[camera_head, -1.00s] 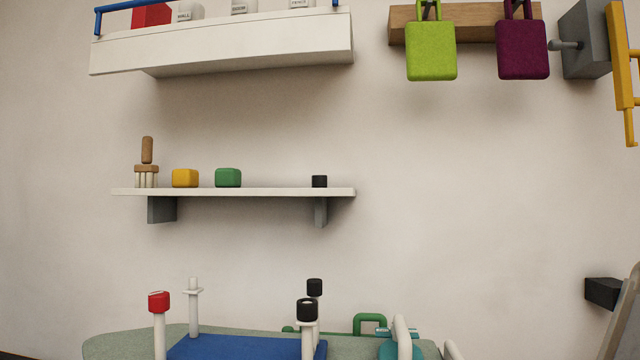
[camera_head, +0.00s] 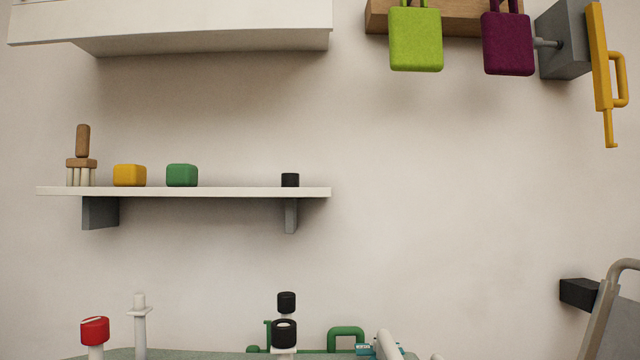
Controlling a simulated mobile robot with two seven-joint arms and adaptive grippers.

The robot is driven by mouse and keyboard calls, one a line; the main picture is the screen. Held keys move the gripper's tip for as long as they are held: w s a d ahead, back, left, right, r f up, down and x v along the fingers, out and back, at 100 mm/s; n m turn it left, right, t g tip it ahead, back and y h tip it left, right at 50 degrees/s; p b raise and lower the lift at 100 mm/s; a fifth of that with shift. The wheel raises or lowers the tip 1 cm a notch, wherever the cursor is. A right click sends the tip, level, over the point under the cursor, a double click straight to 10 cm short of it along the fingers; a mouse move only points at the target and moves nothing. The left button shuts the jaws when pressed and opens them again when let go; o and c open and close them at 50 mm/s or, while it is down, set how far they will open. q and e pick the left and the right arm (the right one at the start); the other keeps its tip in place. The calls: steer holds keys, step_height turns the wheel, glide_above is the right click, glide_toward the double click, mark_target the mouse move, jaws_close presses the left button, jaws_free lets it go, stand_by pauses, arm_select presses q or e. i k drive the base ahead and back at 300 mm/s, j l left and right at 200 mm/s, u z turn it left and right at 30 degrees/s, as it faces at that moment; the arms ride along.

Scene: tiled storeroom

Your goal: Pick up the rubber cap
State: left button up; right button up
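Several small cap-like things are in view, and I cannot tell for sure which is the rubber cap. A small black cylinder (camera_head: 290,180) stands near the right end of the white wall shelf (camera_head: 230,192). Lower down, a black cap (camera_head: 286,302) and a nearer black cap (camera_head: 284,333) sit on top of white posts. A red cap (camera_head: 94,331) sits on another white post at the lower left. A white post (camera_head: 139,325) beside it carries no coloured cap. Neither of my grippers is in view.
The shelf also holds a wooden brush (camera_head: 82,158), a yellow block (camera_head: 129,175) and a green block (camera_head: 182,175). Green (camera_head: 400,40) and purple (camera_head: 508,43) padlock-shaped things hang at the upper right. A grey frame (camera_head: 608,310) stands at the lower right.

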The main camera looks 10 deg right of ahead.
mark_target(288, 179)
steer(key=i+j+z, duration=0.5)
steer(key=j+z, duration=0.25)
